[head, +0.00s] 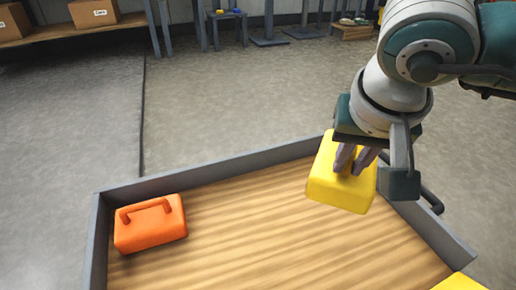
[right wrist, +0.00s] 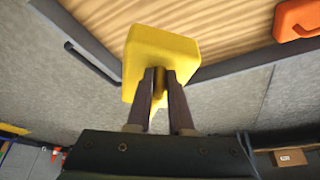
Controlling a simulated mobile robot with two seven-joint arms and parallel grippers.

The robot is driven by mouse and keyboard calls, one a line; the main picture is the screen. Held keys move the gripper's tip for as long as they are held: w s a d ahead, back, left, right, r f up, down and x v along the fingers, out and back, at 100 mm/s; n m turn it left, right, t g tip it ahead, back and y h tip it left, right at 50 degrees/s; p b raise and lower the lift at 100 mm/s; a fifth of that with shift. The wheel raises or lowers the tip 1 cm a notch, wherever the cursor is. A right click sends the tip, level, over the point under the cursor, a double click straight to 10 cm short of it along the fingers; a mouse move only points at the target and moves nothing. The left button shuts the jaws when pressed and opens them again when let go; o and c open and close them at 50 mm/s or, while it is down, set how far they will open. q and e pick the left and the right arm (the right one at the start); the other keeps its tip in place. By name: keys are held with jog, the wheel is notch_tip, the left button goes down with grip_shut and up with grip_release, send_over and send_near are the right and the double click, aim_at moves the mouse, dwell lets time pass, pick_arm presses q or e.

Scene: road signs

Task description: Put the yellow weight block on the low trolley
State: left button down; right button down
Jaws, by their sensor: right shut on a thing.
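The yellow weight block (head: 338,190) hangs from my right gripper (head: 356,160), whose fingers are shut on its top handle. It is over the far right corner of the low trolley (head: 270,225), a wood-topped bed with grey rims. The gap between block and bed is hard to judge. In the right wrist view the block (right wrist: 158,52) sits between the fingers of the gripper (right wrist: 160,85), with the trolley bed (right wrist: 225,22) beyond it. My left gripper is in neither view.
An orange block with a handle (head: 150,225) rests on the trolley's left side. Part of another yellow thing (head: 460,282) shows at the bottom right. The middle of the bed is clear. Shelves with cardboard boxes (head: 94,12) stand at the far left.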

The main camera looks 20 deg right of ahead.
notch_tip(320, 180, down, 18)
jog(key=b, duration=1.1)
jog(key=shift+f, duration=0.1)
jog(key=c, duration=0.8)
grip_release()
